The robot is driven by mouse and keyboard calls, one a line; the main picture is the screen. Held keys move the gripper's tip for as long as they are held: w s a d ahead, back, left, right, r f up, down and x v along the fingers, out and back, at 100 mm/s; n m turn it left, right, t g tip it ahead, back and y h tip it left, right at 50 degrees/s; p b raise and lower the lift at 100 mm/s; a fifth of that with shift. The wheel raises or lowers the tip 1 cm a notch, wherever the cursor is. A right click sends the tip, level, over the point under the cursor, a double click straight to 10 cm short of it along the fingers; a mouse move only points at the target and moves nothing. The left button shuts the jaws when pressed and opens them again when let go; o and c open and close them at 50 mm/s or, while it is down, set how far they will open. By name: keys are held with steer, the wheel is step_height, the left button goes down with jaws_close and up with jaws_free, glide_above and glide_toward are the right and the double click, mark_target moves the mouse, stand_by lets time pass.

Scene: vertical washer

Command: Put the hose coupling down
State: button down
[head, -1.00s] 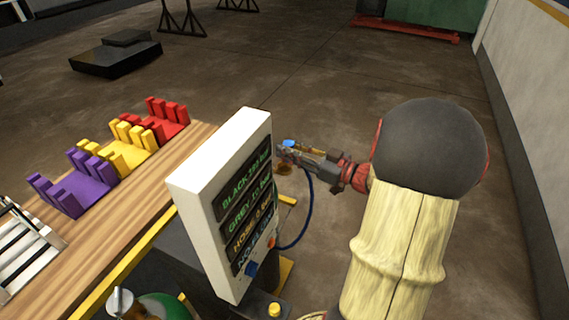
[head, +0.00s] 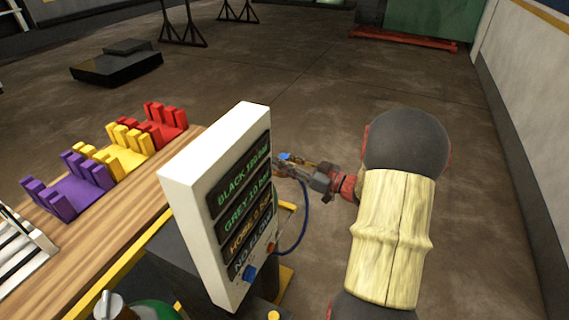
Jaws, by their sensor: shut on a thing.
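My gripper (head: 297,172) is just right of the white display panel, and its fingertips are partly hidden behind the panel's edge. It is shut on the hose coupling (head: 285,156), of which only a small blue and orange-brown part shows. A dark blue hose (head: 304,215) hangs below the gripper and curves down to the left behind the panel. I cannot tell whether the coupling touches anything else.
The panel (head: 218,205) shows green and amber text, including "NO FLOW". Left of it, a wooden bench (head: 112,232) holds purple (head: 68,190), yellow (head: 120,152) and red (head: 168,122) slotted holders. Open floor lies beyond and to the right; a wall (head: 515,130) bounds the right.

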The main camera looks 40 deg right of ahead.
steer(key=shift+f, duration=0.1)
steer(key=c, duration=1.5)
jaws_free()
steer(key=shift+c, duration=0.2)
steer(key=p+v, duration=0.2)
steer(key=v, duration=1)
steer(key=shift+p, duration=0.3)
